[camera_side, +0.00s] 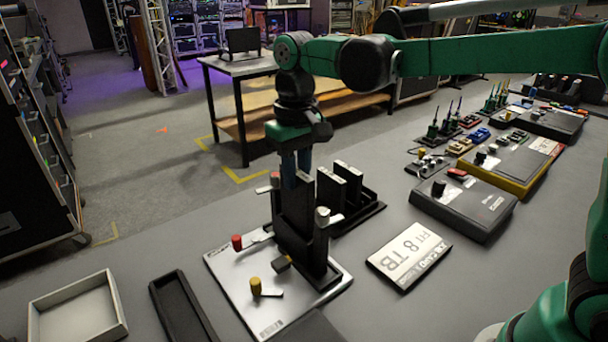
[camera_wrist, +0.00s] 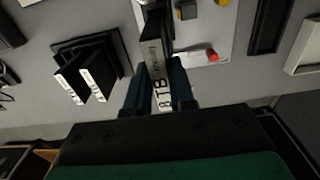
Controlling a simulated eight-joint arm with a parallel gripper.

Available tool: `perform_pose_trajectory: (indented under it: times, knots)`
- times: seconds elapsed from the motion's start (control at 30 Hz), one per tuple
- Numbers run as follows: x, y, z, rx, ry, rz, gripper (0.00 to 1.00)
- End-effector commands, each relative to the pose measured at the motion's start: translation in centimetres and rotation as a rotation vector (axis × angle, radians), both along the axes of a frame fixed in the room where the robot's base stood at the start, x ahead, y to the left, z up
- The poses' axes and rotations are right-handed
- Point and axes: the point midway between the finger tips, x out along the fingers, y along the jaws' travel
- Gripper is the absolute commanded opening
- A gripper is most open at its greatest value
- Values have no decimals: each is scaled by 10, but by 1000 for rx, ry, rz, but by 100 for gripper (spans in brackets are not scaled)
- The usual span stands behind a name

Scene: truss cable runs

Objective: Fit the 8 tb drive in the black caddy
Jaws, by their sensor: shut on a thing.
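My gripper (camera_side: 297,168) is shut on the 8 TB drive (camera_side: 296,208), a dark upright slab. In the wrist view its white label reading 8TB (camera_wrist: 161,92) shows between my two blue fingers (camera_wrist: 159,84). The black caddy (camera_side: 303,256) stands on a silver plate (camera_side: 232,272). The drive is upright at the caddy, its lower end overlapping the caddy in the side view. How deep it sits, and whether it touches the bottom, is hidden.
A black rack (camera_side: 366,212) with two other drives (camera_side: 346,184) stands close behind. Red (camera_side: 237,242), yellow (camera_side: 256,286) and white (camera_side: 322,216) knobs surround the caddy. A FIT 8 TB card (camera_side: 409,256) lies right. Black (camera_side: 182,308) and grey (camera_side: 78,306) trays lie left.

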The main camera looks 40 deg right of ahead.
Motion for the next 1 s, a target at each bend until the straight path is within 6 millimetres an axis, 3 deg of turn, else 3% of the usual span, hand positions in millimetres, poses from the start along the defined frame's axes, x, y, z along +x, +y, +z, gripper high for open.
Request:
perform_pose_trajectory:
  times: [1.0]
  knots:
    - [0, 0, -12, 0, 0, 0, 0]
